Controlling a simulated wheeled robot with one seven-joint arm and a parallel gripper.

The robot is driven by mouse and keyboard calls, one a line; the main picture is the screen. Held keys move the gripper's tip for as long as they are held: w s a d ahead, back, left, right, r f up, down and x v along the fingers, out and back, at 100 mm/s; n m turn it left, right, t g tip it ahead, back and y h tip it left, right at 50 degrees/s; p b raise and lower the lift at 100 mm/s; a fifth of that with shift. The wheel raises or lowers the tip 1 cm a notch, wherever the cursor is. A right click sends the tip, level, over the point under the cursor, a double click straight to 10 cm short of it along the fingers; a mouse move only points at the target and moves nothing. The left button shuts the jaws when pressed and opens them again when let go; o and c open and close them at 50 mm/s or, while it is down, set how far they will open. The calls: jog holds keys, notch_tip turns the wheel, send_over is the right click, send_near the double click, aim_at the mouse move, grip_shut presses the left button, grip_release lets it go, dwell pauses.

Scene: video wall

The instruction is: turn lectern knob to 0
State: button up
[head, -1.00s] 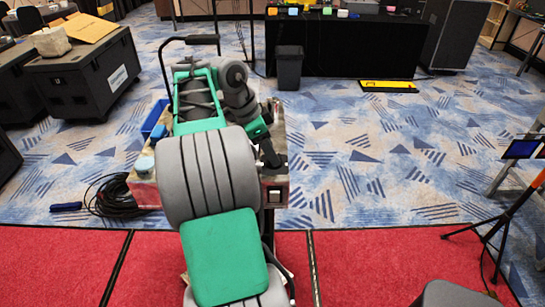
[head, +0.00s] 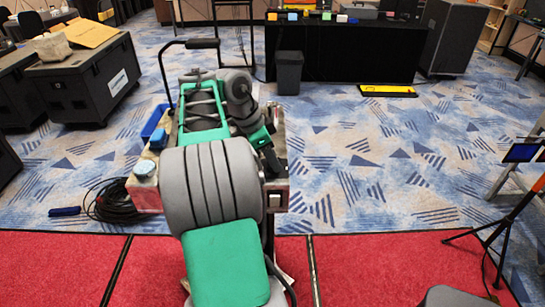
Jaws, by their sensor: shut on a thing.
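My gripper (head: 267,158) shows only as dark parts at the right edge of the cart-like stand, just beyond my big grey and green arm link. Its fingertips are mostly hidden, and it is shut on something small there. The knob itself cannot be made out, and neither can its dial marks or pointer. The stand (head: 148,193) has a worn top and a small panel with a pale square on its front right corner. My arm covers most of its top.
A black cable coil (head: 112,204) lies on the floor to the left. A grey bin (head: 289,72) stands behind. A tripod (head: 487,236) is at the right; the carpet between is clear.

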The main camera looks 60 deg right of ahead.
grip_shut()
